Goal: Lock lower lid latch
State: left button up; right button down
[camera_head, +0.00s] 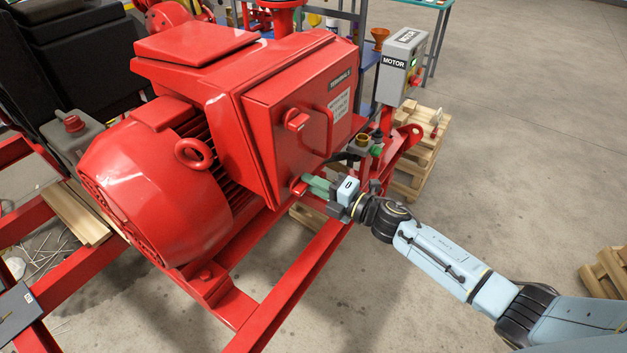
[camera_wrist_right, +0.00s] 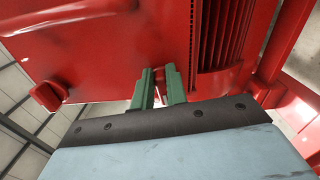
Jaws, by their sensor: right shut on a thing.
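The red terminal box (camera_head: 270,120) sits on the red motor, and its lid (camera_head: 290,150) faces right and looks closed. The upper lid latch (camera_head: 298,121) is a red knob on the lid; a red knob also shows at the left in the right wrist view (camera_wrist_right: 48,95). The lower lid latch (camera_head: 298,187) is at the lid's bottom edge. My right gripper (camera_head: 315,186) has its green fingers at that lower latch and is shut on it. In the right wrist view the fingers (camera_wrist_right: 160,88) hide most of the latch. My left gripper is not in view.
A red curved handle (camera_head: 326,130) stands out from the lid above my right gripper. A grey MOTOR switch box (camera_head: 400,65) stands on a post behind. A red frame rail (camera_head: 300,275) runs below. Open concrete floor lies to the right.

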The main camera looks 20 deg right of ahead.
jog(key=shift+f+m, duration=0.1)
jog(key=shift+m, duration=0.5)
jog(key=c, duration=1.4)
grip_release()
jog(key=shift+s+d, duration=0.1)
jog(key=v, duration=1.3)
jog(key=shift+b, duration=0.3)
jog(key=shift+f, duration=0.1)
